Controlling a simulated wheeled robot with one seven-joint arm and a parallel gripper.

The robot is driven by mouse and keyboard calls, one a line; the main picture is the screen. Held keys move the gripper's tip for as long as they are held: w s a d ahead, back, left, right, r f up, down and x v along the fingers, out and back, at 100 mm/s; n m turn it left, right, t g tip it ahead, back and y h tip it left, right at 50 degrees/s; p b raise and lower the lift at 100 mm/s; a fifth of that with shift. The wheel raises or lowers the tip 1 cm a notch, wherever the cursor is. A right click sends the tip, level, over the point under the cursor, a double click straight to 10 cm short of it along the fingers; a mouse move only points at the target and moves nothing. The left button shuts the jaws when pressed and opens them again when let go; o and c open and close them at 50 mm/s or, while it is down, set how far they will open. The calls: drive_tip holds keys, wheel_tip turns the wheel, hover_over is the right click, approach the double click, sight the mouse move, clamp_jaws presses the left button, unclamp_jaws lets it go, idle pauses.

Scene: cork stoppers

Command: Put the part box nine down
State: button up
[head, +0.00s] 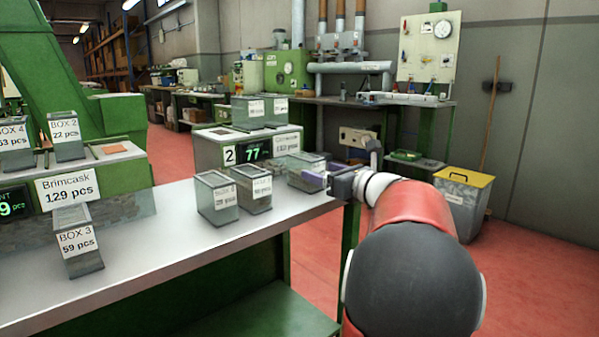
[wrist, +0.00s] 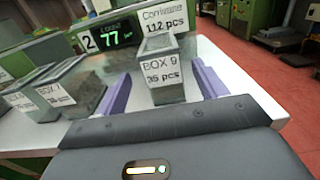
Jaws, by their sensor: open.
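The part box nine (wrist: 164,75) is a clear, grey-walled box labelled "BOX 9, 35 pcs" in the wrist view. It stands upright on the table between the two purple fingers of my gripper (wrist: 162,88). The fingers are open, with a gap on each side of the box. In the head view, box nine (head: 305,172) is at the right end of the table, and my gripper (head: 326,180) reaches it from the right. Its label cannot be read there.
Two similar boxes (head: 217,197) (head: 254,187) stand to its left, and BOX 3 (head: 80,243) is farther left on the grey table (head: 170,255). Behind is a counter unit (head: 212,152) showing 77, with a sign reading 112 pcs. The front middle of the table is clear.

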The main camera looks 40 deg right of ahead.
drive_tip(key=w, duration=0.4)
drive_tip(key=w+f, duration=0.1)
drive_tip(key=w, duration=0.2)
drive_tip(key=shift+a, duration=0.15)
drive_tip(key=shift+r, duration=0.1)
drive_tip(key=shift+c, duration=0.3)
drive_tip(key=c, duration=1.1)
